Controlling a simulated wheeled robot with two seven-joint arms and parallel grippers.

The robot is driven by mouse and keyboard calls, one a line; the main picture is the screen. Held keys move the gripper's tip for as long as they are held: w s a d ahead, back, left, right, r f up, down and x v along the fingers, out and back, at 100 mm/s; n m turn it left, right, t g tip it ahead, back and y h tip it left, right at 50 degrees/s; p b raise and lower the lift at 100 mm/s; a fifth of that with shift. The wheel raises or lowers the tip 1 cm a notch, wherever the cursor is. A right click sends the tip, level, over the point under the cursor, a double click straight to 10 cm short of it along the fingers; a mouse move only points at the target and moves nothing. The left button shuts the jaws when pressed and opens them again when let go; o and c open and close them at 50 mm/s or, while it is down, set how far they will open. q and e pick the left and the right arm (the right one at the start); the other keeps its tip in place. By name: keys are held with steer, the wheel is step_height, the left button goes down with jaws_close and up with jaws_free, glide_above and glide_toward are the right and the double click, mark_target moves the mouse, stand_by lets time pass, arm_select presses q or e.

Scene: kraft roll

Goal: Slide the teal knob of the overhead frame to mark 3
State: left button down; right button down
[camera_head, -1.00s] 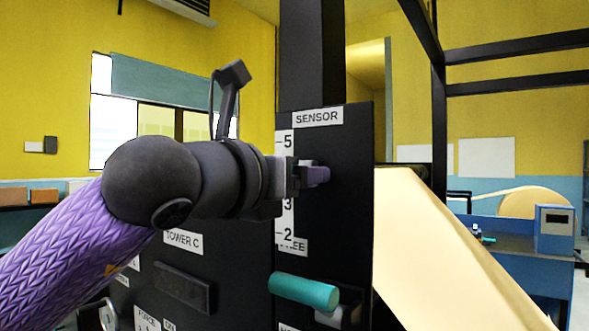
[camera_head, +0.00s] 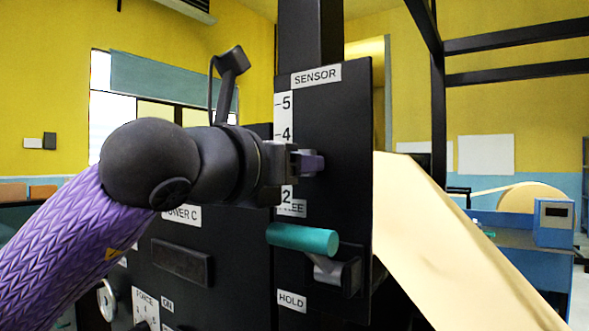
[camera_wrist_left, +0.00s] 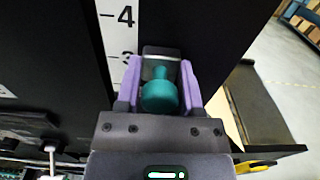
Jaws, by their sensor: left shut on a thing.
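The teal knob (camera_wrist_left: 160,95) shows in the left wrist view between the two purple fingers of my left gripper (camera_wrist_left: 161,85), which is shut on it. In the head view my left gripper (camera_head: 312,163) is in front of the black SENSOR panel (camera_head: 345,120) and hides the knob. The white number scale (camera_head: 284,110) runs up the panel. Marks 5, 4 and 2 show in the head view, and the gripper covers the place of 3. In the left wrist view the knob's carriage (camera_wrist_left: 162,55) is about level with mark 3 (camera_wrist_left: 124,57).
A teal lever handle (camera_head: 302,238) sticks out below the scale, between the partly covered FREE label and the HOLD label (camera_head: 291,301). A sloping tan paper web (camera_head: 430,225) lies right of the panel. Black frame bars (camera_head: 515,38) cross the upper right.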

arm_select(q)
steer(key=shift+f, duration=0.15)
steer(key=shift+c, duration=1.8)
jaws_free()
arm_select(e)
steer(key=shift+f, duration=0.2)
arm_select(q)
steer(key=b+v, duration=0.4)
steer(key=v, duration=0.6)
arm_select(e)
step_height(320, 180, down, 5)
steer(key=shift+s+a+r, duration=0.1)
steer(key=shift+r, duration=0.1)
